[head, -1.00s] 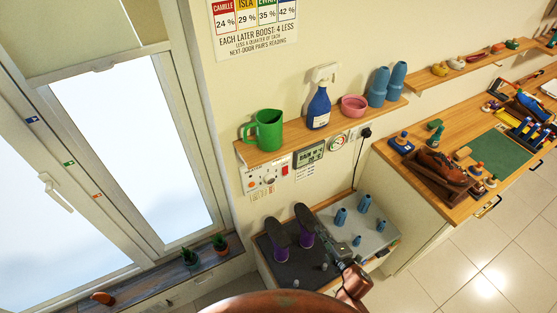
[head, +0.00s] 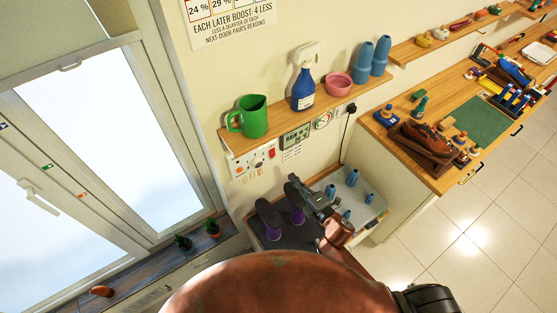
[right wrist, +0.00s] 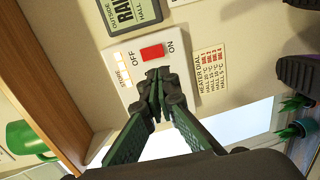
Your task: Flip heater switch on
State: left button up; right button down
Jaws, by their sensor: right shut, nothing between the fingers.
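The heater switch (head: 272,153) is a small red rocker at the right end of a white wall panel (head: 243,166), under the wooden shelf. In the right wrist view the red switch (right wrist: 152,52) sits between the words OFF and ON. I cannot tell which way it is tipped. My right gripper (head: 293,181) is in front of the wall, lower and to the right of the switch in the head view. Its closed, empty fingertips (right wrist: 156,76) appear just below the switch in the wrist view; contact is not clear. My left gripper is not in view.
The shelf (head: 225,139) above holds a green jug (head: 252,116), a blue spray bottle (head: 303,88) and a pink bowl (head: 338,84). A display (head: 295,137) is right of the switch. Purple-lined shoes (head: 270,218) and blue bottle-like pieces (head: 352,177) stand below.

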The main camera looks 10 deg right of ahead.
jog(key=p+x, duration=0.1)
jog(key=x, duration=1.1)
jog(key=shift+r, duration=0.1)
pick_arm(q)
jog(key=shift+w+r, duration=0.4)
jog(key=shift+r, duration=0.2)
pick_arm(e)
jog(key=b, duration=0.1)
jog(key=f+t+b, duration=0.1)
jog(key=b, duration=0.1)
jog(key=shift+w+a+b, duration=0.1)
jog(key=shift+w+b, duration=0.15)
jog(key=shift+b, duration=0.05)
jog(key=shift+r+p, duration=0.4)
jog(key=shift+p, duration=0.1)
jog(key=shift+s+d+f, duration=0.1)
jog(key=shift+s+d, duration=0.15)
jog(key=shift+s, duration=0.05)
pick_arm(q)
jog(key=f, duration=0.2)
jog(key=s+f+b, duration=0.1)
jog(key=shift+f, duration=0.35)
pick_arm(e)
send_near(273, 156)
jog(key=s+d+f, duration=0.2)
jog(key=s, duration=0.3)
jog(key=shift+s+d, duration=0.3)
jog(key=shift+s, duration=0.1)
jog(key=shift+f, duration=0.1)
